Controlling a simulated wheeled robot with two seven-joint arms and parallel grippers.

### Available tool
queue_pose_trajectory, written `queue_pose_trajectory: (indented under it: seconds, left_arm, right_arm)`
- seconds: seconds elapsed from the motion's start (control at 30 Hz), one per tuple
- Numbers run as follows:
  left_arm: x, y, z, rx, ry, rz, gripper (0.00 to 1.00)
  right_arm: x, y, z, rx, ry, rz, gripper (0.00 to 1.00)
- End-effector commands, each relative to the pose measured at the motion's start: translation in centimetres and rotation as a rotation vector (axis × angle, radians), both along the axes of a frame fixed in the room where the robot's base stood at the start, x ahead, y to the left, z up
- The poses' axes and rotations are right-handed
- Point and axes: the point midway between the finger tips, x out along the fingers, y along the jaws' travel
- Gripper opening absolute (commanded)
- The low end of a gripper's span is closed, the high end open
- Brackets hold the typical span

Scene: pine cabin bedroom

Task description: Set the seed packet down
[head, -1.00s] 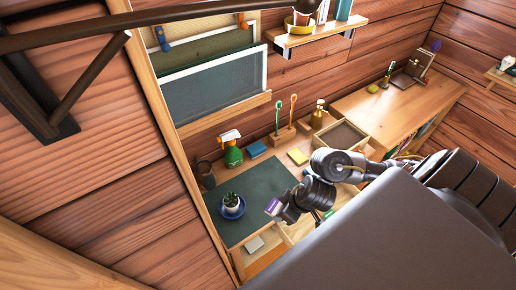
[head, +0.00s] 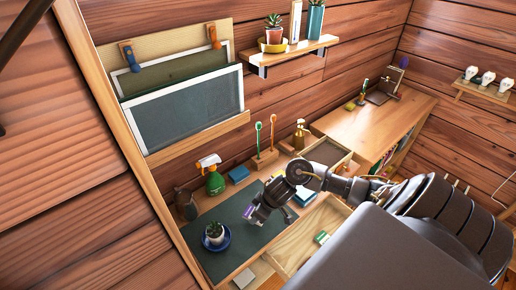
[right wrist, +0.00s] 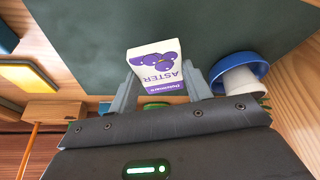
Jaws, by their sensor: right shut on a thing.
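The seed packet (right wrist: 156,67) is white with purple round shapes and the word ASTER. My right gripper (right wrist: 163,88) is shut on it, with a finger at each side. In the head view the packet (head: 248,212) is a small purple and white spot at the tip of my right gripper (head: 256,215). The gripper is over the dark green desk mat (head: 205,258), to the right of the potted plant. Whether the packet touches the mat is unclear. My left gripper is not in view.
A small plant in a blue saucer (head: 217,242) stands on the mat. A green spray bottle (head: 213,180), a blue block (head: 238,174) and a toothbrush-like pair in a wooden holder (head: 263,158) line the back. An open drawer (head: 292,252) holds a green item (head: 321,237).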

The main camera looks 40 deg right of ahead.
Motion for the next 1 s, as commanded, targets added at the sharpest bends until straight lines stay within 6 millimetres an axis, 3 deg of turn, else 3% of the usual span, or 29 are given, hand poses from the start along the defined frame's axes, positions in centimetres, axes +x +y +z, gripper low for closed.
queue_pose_trajectory:
  seconds: [0.2, 0.63, 0.67, 0.8, 1.0]
  left_arm:
    - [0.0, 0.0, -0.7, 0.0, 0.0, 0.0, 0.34]
    - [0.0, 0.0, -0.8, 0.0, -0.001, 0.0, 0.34]
    - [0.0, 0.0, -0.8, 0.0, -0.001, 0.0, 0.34]
    - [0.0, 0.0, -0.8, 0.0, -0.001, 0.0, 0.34]
    - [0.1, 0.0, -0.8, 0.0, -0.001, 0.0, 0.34]
  right_arm:
    - [0.1, 0.0, -3.0, 0.001, 0.002, -0.001, 0.27]
    - [0.1, 0.0, -3.6, 0.001, 0.001, -0.001, 0.27]
    - [0.1, 0.0, -3.6, 0.0, 0.001, 0.0, 0.5]
    - [0.1, 0.0, -3.6, 0.0, 0.001, 0.0, 0.69]
    - [0.1, -0.1, -3.6, 0.0, 0.001, 0.0, 0.71]
